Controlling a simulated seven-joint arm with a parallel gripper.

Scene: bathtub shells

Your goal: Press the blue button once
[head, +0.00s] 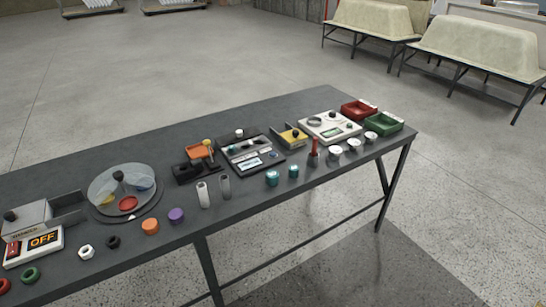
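My gripper is not in view.
The table's back strip is clear.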

